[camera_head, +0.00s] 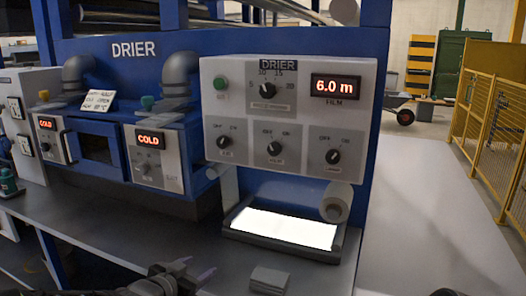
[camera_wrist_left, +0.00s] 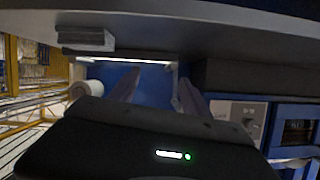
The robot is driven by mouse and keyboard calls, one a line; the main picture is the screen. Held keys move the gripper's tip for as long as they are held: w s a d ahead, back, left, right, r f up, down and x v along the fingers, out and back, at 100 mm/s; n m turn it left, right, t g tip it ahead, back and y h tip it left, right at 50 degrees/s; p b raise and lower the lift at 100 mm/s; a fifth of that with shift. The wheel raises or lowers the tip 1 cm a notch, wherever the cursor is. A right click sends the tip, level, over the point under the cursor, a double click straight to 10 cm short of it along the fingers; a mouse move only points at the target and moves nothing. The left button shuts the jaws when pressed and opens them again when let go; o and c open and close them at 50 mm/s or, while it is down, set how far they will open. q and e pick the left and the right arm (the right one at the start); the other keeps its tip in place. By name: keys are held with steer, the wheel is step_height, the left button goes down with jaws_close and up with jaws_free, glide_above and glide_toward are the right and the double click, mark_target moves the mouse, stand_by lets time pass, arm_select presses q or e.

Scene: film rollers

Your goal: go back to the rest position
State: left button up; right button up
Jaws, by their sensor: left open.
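My right gripper does not show clearly; only a small dark piece is at the bottom right edge of the head view.
The blue drier (camera_head: 140,75) has a control panel (camera_head: 290,75) reading 6.0 m. Below it are a bright lit tray (camera_head: 283,228) and a roll (camera_head: 337,202). A small grey block (camera_head: 268,280) lies near the counter's front. A yellow fence (camera_head: 500,115) stands at right, beyond open floor.

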arm_select(q)
steer(key=s+d+f+n+g+p, duration=0.1)
steer(key=s+d+f+n+g, duration=0.1)
steer(key=s+f, duration=0.45)
steer(key=s+d+f+n+g, duration=0.1)
steer(key=s+f+n+g, duration=0.15)
steer(key=f, duration=0.65)
steer(key=s+d+f+n+g+p, duration=0.1)
steer(key=s+d+f+g, duration=0.1)
steer(key=s+f, duration=0.45)
steer(key=s+d+f+n+g, duration=0.1)
steer(key=s+d+f+g, duration=0.1)
steer(key=s+f, duration=0.4)
steer(key=s+d+f+n+g+p, duration=0.1)
steer(key=s+f, duration=0.5)
steer(key=s, duration=0.6)
steer(key=d+g, duration=0.1)
steer(key=g, duration=0.1)
steer(key=shift+s+d+f+g, duration=0.15)
steer(key=shift+s+f+g, duration=0.2)
steer(key=shift+s, duration=0.05)
steer(key=shift+c, duration=0.2)
